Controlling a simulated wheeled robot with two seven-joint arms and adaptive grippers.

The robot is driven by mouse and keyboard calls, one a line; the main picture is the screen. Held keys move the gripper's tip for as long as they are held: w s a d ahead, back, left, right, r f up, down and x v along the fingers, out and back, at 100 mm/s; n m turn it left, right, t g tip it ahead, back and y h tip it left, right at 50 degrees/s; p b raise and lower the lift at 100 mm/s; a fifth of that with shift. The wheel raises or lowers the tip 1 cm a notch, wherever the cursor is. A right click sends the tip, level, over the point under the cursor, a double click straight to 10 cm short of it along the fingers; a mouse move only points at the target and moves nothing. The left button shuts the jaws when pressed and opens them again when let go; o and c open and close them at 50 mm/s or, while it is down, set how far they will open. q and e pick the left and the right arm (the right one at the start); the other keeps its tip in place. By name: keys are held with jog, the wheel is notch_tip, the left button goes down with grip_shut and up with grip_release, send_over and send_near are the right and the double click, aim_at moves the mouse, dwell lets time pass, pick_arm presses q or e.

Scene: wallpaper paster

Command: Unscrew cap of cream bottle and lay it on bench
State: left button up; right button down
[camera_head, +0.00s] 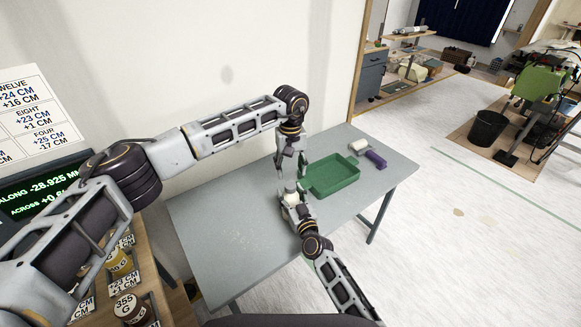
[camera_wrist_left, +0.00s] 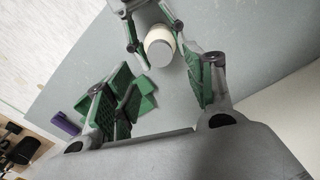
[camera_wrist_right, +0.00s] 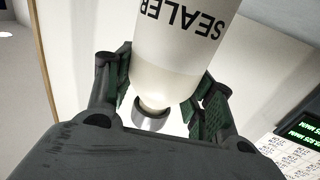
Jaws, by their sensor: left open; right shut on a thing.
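A cream bottle (camera_head: 292,198) with a grey cap is held above the bench (camera_head: 230,225) by my right gripper (camera_head: 294,205). My left gripper (camera_head: 291,170) is open and empty, just above the bottle. In the left wrist view the cap (camera_wrist_left: 160,54) faces the camera beyond the open fingers (camera_wrist_left: 162,95), which do not touch it.
A green tray (camera_head: 347,183) stands on the bench right of the grippers. A purple thing (camera_head: 376,158) and a whitish thing (camera_head: 359,146) lie behind it. The bench's left and front parts are clear. A wooden stand (camera_head: 165,290) with jars is at lower left.

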aim_at(291, 185)
pick_arm(q)
jog(key=shift+f, duration=0.2)
jog(key=shift+f, duration=3.85)
jog(key=shift+c, duration=0.4)
jog(key=c, duration=1)
jog(key=shift+n, duration=0.3)
